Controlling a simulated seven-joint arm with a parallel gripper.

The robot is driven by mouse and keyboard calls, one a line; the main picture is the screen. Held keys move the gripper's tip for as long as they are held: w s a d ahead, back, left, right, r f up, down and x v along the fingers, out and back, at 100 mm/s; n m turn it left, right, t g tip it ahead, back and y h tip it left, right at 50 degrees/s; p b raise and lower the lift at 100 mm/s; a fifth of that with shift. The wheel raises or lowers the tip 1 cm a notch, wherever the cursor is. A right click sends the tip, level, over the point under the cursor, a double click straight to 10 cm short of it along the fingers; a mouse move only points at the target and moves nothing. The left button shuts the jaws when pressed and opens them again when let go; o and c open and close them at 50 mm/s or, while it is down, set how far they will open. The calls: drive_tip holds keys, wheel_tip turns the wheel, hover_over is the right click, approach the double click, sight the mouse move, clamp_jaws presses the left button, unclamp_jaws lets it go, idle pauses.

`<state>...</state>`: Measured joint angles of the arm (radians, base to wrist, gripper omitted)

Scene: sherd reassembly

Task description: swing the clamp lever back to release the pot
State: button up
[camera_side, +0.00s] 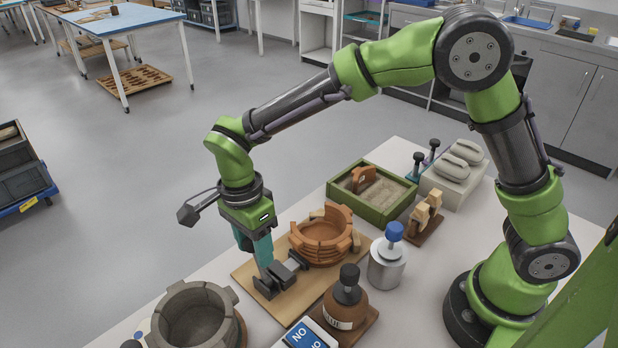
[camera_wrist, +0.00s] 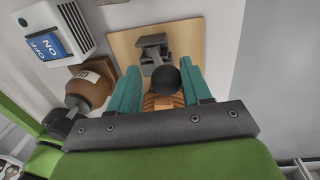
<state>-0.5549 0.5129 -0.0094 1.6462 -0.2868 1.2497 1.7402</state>
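The terracotta pot (camera_side: 322,243), built of sherds, stands on a wooden board (camera_side: 243,274) in the side view. A small part of the pot (camera_wrist: 152,103) shows between the fingers in the wrist view. A dark grey clamp (camera_side: 285,275) sits on the board in front of the pot; it also shows in the wrist view (camera_wrist: 152,44). A black ball knob (camera_wrist: 166,80), apparently the lever's end, lies between my teal fingers. My gripper (camera_side: 264,262) is low over the board beside the clamp, fingers apart. Whether they touch the knob is unclear. Fingers hide the knob in the side view.
A brown bottle (camera_side: 345,305) and a blue-switched box (camera_side: 304,337) stand close in front. A grey stone-like bowl (camera_side: 198,320) is at front left. A metal jar with blue top (camera_side: 388,265) and a green sand tray (camera_side: 372,211) stand right and behind.

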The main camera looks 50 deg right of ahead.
drive_tip(key=shift+s+r+t, duration=0.15)
drive_tip(key=shift+s+t, duration=0.35)
drive_tip(key=shift+s, duration=0.6)
drive_tip(key=s+f+t, duration=0.1)
drive_tip(key=s, duration=0.1)
drive_tip(key=s+t, duration=0.1)
drive_tip(key=s, duration=0.1)
drive_tip(key=s+f+t, duration=0.1)
drive_tip(key=s, duration=0.1)
drive_tip(key=shift+s+f+t, duration=0.15)
drive_tip(key=shift+f+t, duration=0.15)
drive_tip(key=shift+v, duration=2.7)
drive_tip(key=shift+r, duration=0.1)
